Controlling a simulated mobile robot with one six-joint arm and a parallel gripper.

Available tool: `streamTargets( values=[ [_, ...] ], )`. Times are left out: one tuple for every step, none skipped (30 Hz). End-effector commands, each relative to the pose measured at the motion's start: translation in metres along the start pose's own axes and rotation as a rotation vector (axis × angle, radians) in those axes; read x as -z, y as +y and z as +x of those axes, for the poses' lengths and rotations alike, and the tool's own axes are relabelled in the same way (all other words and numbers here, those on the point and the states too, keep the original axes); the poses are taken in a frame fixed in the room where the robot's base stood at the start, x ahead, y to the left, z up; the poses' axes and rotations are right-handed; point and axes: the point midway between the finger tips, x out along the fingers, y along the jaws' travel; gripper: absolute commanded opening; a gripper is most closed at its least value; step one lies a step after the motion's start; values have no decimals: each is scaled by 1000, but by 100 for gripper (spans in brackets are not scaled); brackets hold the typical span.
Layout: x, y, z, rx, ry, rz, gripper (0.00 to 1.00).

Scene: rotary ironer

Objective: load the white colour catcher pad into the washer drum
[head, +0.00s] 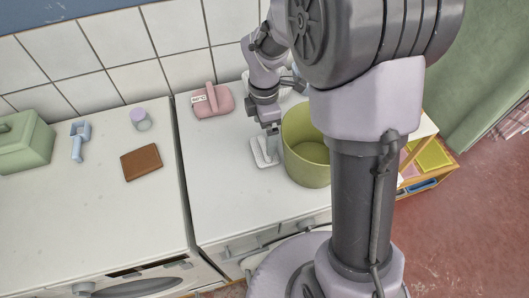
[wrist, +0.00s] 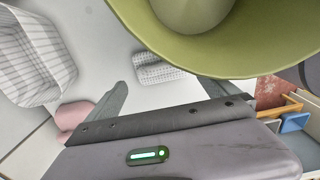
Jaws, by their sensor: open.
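The white colour catcher pad (head: 260,154) lies on the right white machine top, just left of the green tub. In the wrist view the pad (wrist: 158,70) shows a fine textured surface, and its right part is close to or under the tub's rim. My gripper (head: 268,133) points down above the pad. In the wrist view my gripper (wrist: 163,86) is open, its fingers apart on either side of the pad's near edge; I cannot tell whether they touch it. The washer drum is not clearly visible; a round machine door (head: 140,288) shows partly at the lower left.
The green tub (head: 306,170) stands close to the gripper's right. A pink object with a label (head: 213,101) lies behind left, and a checked basket (wrist: 38,62) is nearby. A brown block (head: 141,162), a blue tool (head: 79,141) and a green box (head: 24,142) occupy the left top.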

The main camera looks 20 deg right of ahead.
Motion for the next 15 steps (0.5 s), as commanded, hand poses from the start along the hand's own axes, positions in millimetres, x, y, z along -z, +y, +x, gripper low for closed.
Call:
streamTargets(
  values=[
    [0,-1,10,2,0,0,98],
    [0,-2,16,2,0,0,98],
    [0,-3,26,4,0,1,98],
    [0,-4,32,2,0,0,98],
    [0,-4,38,3,0,0,98],
    [0,-4,44,2,0,-1,98],
    [0,-4,48,2,0,-1,98],
    [0,-4,51,2,0,0,98],
    [0,-4,53,1,0,0,98],
    [0,-4,53,1,0,0,98],
    [0,-4,53,0,0,1,98],
    [0,-4,52,0,0,1,98],
    [0,-4,52,0,0,1,98],
    [0,-4,52,0,0,1,98],
    [0,-4,52,0,0,1,98]
  ],
)
